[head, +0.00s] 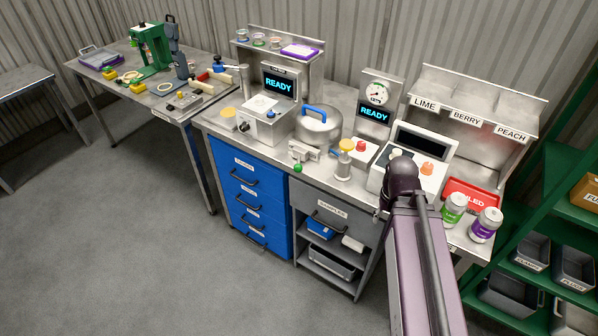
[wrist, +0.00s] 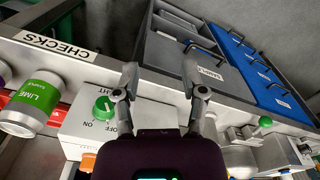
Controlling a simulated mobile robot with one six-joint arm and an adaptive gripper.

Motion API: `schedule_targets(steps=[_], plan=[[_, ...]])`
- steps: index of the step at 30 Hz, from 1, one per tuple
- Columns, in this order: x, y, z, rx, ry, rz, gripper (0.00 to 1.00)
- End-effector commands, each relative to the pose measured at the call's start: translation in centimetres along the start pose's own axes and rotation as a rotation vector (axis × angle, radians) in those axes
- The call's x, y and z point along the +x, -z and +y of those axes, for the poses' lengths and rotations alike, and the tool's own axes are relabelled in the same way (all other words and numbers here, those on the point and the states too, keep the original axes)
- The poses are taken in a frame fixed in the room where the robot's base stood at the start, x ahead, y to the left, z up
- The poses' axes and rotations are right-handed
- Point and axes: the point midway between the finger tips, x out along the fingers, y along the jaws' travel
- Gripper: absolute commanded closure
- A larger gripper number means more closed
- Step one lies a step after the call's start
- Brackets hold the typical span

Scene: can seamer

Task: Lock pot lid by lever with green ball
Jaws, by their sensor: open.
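The steel pot (head: 319,139) stands on the middle bench with its domed lid on and a blue handle (head: 315,109) across the top. At its front is a pale clamp (head: 304,151). The lever's green ball (head: 298,168) hangs low at the bench's front edge; it also shows in the wrist view (wrist: 265,121), right of my gripper and well apart. My gripper (wrist: 159,72) is open and empty, over the bench's front edge beside a white box with a green knob (wrist: 104,105). In the head view my arm hides the gripper. Whether the clamp grips the lid is unclear.
A steel cylinder with a yellow top (head: 345,160) stands right of the clamp. A lime jar (head: 453,209) and a purple jar (head: 485,224) stand at the right end, near a red tray (head: 470,193). Blue drawers (head: 247,200) are below the bench. The floor in front is clear.

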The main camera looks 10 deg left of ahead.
Motion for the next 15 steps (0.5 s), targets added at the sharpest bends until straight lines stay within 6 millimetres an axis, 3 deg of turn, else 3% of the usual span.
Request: schedule_targets(steps=[1,4,5,15], plan=[[0.0,0.0,0.0,0.001,0.000,0.000,0.67],[0.0,0.1,-0.1,0.009,0.002,0.001,0.97],[0.0,0.2,-0.1,0.014,0.003,0.002,1.00],[0.2,2.5,-1.7,0.192,0.043,0.018,1.00]])
